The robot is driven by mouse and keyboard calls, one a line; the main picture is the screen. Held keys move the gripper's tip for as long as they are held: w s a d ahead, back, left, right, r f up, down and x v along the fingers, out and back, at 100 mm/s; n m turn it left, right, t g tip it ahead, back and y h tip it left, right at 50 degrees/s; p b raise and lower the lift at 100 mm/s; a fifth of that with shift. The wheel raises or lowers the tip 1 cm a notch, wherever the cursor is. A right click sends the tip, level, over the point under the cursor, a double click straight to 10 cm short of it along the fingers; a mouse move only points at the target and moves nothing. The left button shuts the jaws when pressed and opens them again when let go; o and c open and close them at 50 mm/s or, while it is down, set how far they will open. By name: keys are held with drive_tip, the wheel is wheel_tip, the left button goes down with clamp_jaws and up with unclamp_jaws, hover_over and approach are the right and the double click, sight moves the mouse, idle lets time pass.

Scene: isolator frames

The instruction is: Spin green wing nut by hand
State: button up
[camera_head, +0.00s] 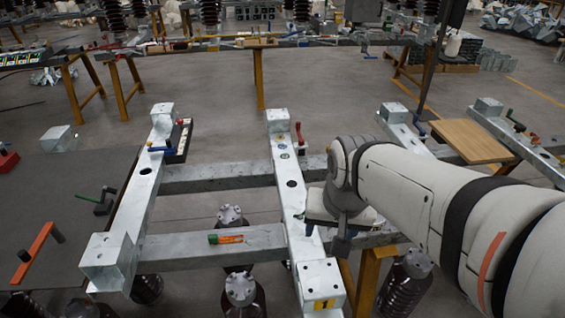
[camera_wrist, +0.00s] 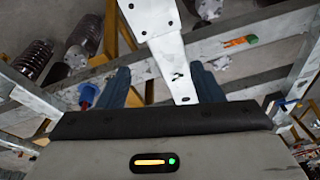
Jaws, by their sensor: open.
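I cannot clearly make out a green wing nut in either view. My gripper (camera_wrist: 163,80) is open, its two blue-grey fingers on either side of a pale metal beam (camera_wrist: 165,50). A small dark mark or opening (camera_wrist: 179,77) shows on the beam between the fingers; it is too small to identify. In the head view, my gripper (camera_head: 326,236) is low beside the numbered end of the middle beam (camera_head: 300,215), and my arm hides much of that area. Contact with the beam cannot be told.
A green and orange item (camera_head: 227,239) lies on the front crossbeam. Red (camera_head: 299,133) and blue-handled (camera_head: 160,148) parts stand on the frame. A wooden board (camera_head: 470,141) is at right. Dark insulators (camera_head: 404,287) stand below the frame. Open floor lies behind.

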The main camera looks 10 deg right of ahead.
drive_tip(key=shift+o, duration=0.5)
drive_tip(key=w+f+m+b, duration=0.7)
drive_tip(key=w+m, duration=0.4)
drive_tip(key=m, duration=0.2)
drive_tip(key=shift+f+m+t+y, duration=0.25)
drive_tip(key=shift+m+t+y, duration=0.05)
drive_tip(key=shift+m+y, duration=0.1)
drive_tip(key=m+b, duration=0.8)
drive_tip(key=m, duration=0.7)
approach(301, 213)
drive_tip(key=shift+s+d+f+m+t+y, duration=0.1)
drive_tip(key=shift+f+m+t+y, duration=0.3)
drive_tip(key=shift+f, duration=0.5)
drive_tip(key=b+x, duration=0.1)
drive_tip(key=x, duration=0.5)
drive_tip(key=shift+f, duration=0.35)
drive_tip(key=shift+c, duration=0.3)
drive_tip(key=c, duration=0.9)
